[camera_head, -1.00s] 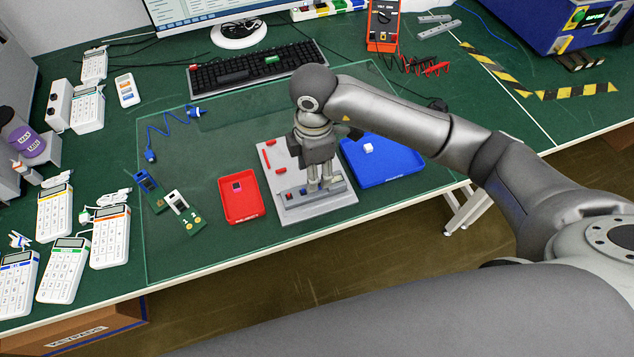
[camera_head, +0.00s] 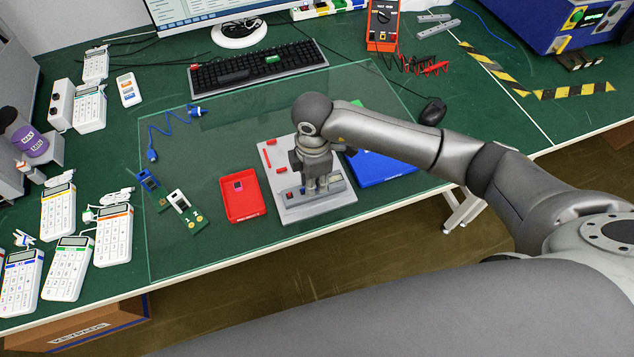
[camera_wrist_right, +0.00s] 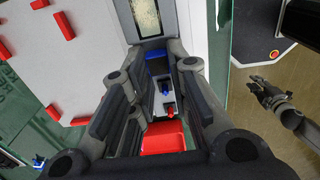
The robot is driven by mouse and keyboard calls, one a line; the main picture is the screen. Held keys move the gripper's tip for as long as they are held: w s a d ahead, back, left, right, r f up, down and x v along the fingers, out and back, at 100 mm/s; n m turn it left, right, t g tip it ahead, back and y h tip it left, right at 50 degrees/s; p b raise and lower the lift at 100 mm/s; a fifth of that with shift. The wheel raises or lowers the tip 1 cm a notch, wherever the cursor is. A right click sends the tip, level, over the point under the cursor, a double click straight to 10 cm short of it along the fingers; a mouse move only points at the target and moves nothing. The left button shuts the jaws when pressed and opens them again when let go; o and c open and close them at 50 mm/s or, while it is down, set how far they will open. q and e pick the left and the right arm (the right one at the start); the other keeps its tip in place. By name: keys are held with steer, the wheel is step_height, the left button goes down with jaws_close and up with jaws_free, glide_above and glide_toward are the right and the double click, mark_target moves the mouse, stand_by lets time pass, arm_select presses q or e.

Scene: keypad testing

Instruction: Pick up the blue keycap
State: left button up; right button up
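A grey fixture plate (camera_head: 290,213) carries a low strip with small keycaps in a row. A blue keycap (camera_wrist_right: 165,89) shows between my right gripper's fingers in the right wrist view, with a red piece beside it. In the head view the keycap is small and hard to make out. My right gripper (camera_head: 317,188) points down over the strip; its fingers are apart and look empty. Whether they touch the strip is unclear. A dark gripper (camera_wrist_right: 273,97) at the right of the wrist view, over the floor, appears to be my left; its finger state is unclear.
A red tray (camera_head: 230,208) stands left of the plate, holding a small piece. A blue tray (camera_head: 385,170) stands right, partly behind my right arm. Green boards (camera_head: 186,211) and several keypads (camera_head: 66,265) lie to the left. A keyboard (camera_head: 258,68) is behind.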

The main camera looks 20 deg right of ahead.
steer(key=shift+r, duration=0.1)
stand_by(0.3)
steer(key=shift+w+r, duration=0.1)
steer(key=shift+r, duration=0.5)
steer(key=s+r+p, duration=0.1)
steer(key=s+r, duration=0.3)
steer(key=r, duration=0.1)
steer(key=s+r+p, duration=0.1)
steer(key=s+r, duration=0.4)
steer(key=r, duration=0.1)
steer(key=s+r+p, duration=0.1)
steer(key=s+r, duration=0.4)
steer(key=shift+s+d+r+p, duration=0.1)
steer(key=shift+d+r+p, duration=0.2)
steer(key=shift+p, duration=0.05)
